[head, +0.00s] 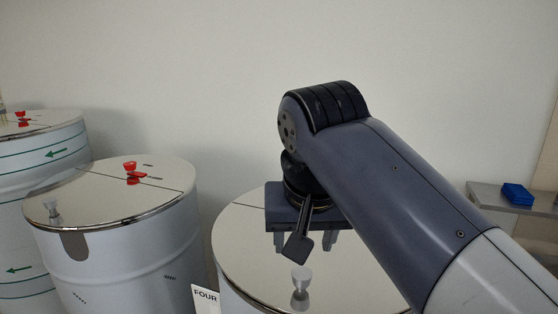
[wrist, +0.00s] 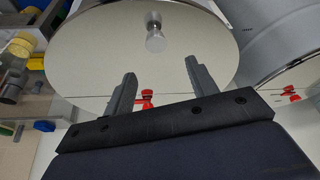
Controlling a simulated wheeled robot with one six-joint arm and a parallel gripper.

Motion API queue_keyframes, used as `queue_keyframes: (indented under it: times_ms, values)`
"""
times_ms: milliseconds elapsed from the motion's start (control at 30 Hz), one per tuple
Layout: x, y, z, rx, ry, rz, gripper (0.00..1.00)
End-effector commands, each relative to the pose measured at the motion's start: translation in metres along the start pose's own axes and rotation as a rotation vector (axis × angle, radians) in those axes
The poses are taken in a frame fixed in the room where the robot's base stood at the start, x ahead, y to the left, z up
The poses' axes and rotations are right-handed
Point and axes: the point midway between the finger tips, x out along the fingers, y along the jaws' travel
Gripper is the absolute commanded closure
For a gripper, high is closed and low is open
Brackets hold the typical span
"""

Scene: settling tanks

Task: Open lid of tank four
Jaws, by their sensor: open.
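Tank four (head: 255,302), marked by a white "FOUR" label (head: 205,296), stands at front centre in the head view. Its mirror-like lid (head: 245,232) lies flat and closed, with a seam across it. A silver knob (head: 301,272) stands near the lid's front edge, mirrored below itself. In the wrist view the knob (wrist: 154,22) is beyond my fingertips, apart from them. My gripper (head: 304,243) is open and empty above the lid, behind the knob in the head view. A red fitting (wrist: 146,98) shows between my fingers, partly hidden by the gripper body.
Two more tanks stand at left; the nearer one's lid (head: 92,195) has a red fitting (head: 133,173) and a silver knob (head: 54,208). A shelf at right holds a blue box (head: 517,194).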

Motion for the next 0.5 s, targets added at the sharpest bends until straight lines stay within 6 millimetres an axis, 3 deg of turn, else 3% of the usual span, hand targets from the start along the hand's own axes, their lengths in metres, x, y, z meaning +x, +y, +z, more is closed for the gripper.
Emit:
queue_keyframes:
  times_ms: [200, 500]
  values:
    - [0.036, 0.001, 0.001, 0.000, -0.007, 0.003, 0.45]
    - [0.055, 0.000, 0.001, 0.000, -0.005, 0.002, 0.45]
